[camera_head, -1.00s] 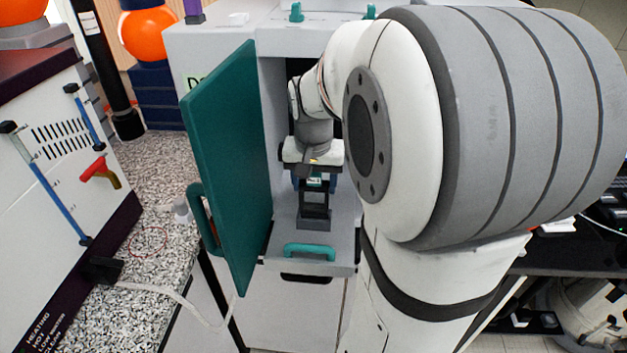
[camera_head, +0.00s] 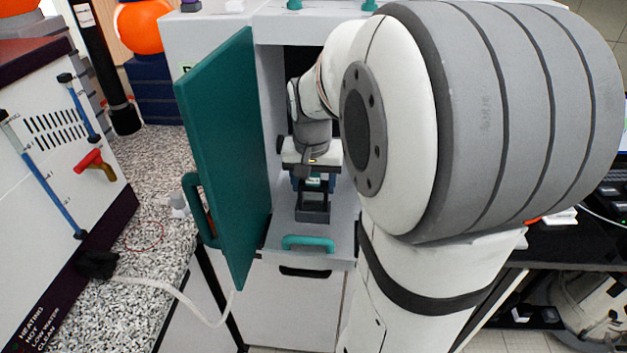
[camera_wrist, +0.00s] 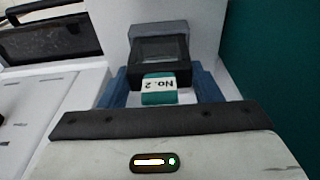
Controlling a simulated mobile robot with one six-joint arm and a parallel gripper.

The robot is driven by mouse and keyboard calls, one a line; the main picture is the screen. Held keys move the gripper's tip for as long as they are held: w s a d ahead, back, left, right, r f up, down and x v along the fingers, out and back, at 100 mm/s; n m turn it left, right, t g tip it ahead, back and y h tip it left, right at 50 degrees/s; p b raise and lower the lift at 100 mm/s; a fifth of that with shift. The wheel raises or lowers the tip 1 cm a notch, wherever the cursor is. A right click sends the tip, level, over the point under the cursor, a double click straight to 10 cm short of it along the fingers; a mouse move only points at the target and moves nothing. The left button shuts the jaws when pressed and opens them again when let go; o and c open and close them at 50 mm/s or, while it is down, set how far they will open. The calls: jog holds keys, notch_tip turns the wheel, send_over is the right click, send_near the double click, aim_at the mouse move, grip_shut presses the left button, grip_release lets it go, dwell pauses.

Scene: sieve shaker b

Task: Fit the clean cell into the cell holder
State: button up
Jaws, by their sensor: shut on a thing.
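The cell (camera_head: 313,181) is a small teal piece with a white "No. 2" label, which also shows in the wrist view (camera_wrist: 158,88). My gripper (camera_head: 314,184) is shut on it; the blue fingers stand on either side in the wrist view (camera_wrist: 160,92). The dark cell holder (camera_head: 313,213) stands on the grey tray inside the open cabinet, and its square dark frame shows just beyond the cell in the wrist view (camera_wrist: 160,46). The cell overlaps the holder's near edge in that view. I cannot tell whether it is seated or only above it.
The teal cabinet door (camera_head: 225,160) stands open at the left. The tray (camera_head: 335,235) has a teal handle (camera_head: 308,243) at its front. A speckled worktop (camera_head: 160,180) with a white heating unit (camera_head: 50,150) lies further left. My arm hides the cabinet's right side.

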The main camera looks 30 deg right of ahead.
jog(key=shift+f+b, duration=0.75)
jog(key=shift+f, duration=0.25)
jog(key=o, duration=1.3)
jog(key=r, duration=0.5)
jog(key=s+r, duration=0.1)
jog(key=r, duration=0.1)
jog(key=shift+a+r, duration=0.35)
jog(key=shift+r, duration=0.05)
